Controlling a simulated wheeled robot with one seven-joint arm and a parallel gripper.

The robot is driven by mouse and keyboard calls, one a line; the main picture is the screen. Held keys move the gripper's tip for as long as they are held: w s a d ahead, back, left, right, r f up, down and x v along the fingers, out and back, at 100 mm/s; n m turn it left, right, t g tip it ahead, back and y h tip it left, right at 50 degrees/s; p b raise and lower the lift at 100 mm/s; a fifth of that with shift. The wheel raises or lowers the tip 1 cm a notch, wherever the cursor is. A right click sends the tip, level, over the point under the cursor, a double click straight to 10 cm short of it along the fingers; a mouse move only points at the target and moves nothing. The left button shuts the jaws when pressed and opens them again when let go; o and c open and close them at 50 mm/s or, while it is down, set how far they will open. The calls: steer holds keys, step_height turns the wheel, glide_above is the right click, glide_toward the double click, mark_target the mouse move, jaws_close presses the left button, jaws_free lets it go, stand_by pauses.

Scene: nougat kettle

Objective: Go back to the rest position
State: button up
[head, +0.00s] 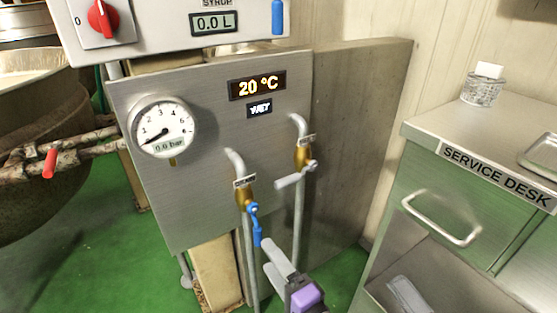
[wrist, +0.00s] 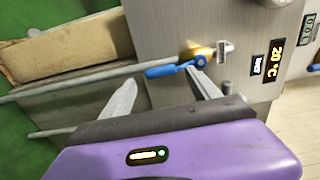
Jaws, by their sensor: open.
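My gripper (head: 265,253) is open, low in front of the steel panel (head: 190,90). It also shows in the wrist view (wrist: 162,78), with nothing held between its pale fingers. A blue valve lever (head: 256,232) hangs down from the brass valve on the left pipe, just beyond my fingertips. In the wrist view the blue lever (wrist: 172,69) lies across the space ahead of the fingers, close to the right fingertip. I cannot tell whether they touch. The right pipe's valve has a grey lever (head: 294,179) pointing left and slightly down.
The panel carries a round gauge (head: 163,128) and a 20 °C display (head: 257,87). A large kettle (head: 40,150) and a rusty pipe with a red handle (head: 50,163) stand left. Green floor shows between.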

steer(key=s+d+n+t+h, duration=0.3)
steer(key=s+d+n+h, duration=0.35)
steer(key=s+d, duration=0.75)
steer(key=s+d+n+g+h, duration=0.2)
steer(key=s+d, duration=0.2)
steer(key=s, duration=0.7)
steer(key=s+d+n+g+h, duration=0.1)
steer(key=s+d+n+h, duration=0.2)
steer(key=s, duration=0.8)
step_height(320, 180, up, 34)
steer(key=d+y+p, duration=0.1)
steer(key=p, duration=3.3)
steer(key=shift+w+d, duration=0.15)
steer(key=shift+w, duration=0.1)
